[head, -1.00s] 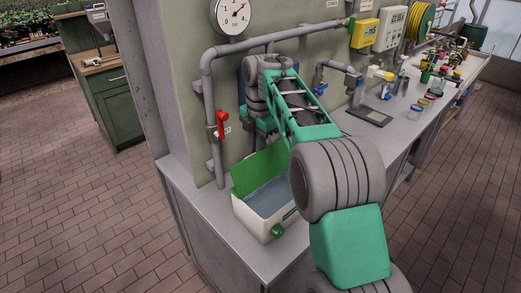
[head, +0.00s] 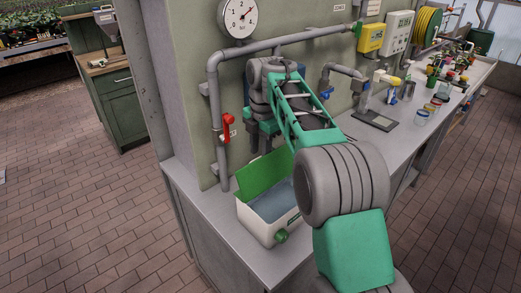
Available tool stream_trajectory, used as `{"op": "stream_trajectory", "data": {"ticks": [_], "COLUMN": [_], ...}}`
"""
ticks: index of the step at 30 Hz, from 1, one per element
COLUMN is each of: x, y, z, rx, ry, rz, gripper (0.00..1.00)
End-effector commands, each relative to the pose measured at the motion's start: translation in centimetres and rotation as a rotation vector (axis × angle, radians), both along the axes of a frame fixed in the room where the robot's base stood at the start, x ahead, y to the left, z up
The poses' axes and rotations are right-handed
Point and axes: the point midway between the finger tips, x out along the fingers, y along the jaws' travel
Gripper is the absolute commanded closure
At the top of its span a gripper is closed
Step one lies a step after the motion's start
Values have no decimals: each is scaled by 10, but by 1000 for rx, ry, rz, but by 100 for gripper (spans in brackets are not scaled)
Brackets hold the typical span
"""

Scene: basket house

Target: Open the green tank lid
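The white tank (head: 258,228) stands on the metal counter near its front left corner. Its green lid (head: 262,176) is tilted up and leans back at the rear left, so the bluish inside (head: 272,199) of the tank shows. A green knob (head: 281,236) sits low on the tank's front. My arm reaches over the tank from the right and covers its right part. My gripper (head: 259,143) is behind the tank near the wall, pointing down above the lid's back edge. Its fingers are mostly hidden, and I cannot see whether they touch the lid.
Grey pipes with a red valve handle (head: 227,126) and a pressure gauge (head: 238,17) are on the wall left of my arm. A dark flat plate (head: 374,121), jars and plants stand farther right on the counter. Brick floor is free at left.

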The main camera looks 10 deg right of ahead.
Motion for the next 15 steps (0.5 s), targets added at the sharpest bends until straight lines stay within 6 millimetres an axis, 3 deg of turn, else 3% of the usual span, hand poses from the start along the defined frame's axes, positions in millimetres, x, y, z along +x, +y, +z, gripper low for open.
{"op": "stream_trajectory", "data": {"ticks": [1,8,11,15], "x": [-2,-3,-3,-4], "y": [1,0,0,-1], "z": [-11,-9,6,46], "rx": [1,1,1,2], "ry": [18,22,17,7], "rz": [2,1,1,0], "gripper": [67,67,67,67]}}
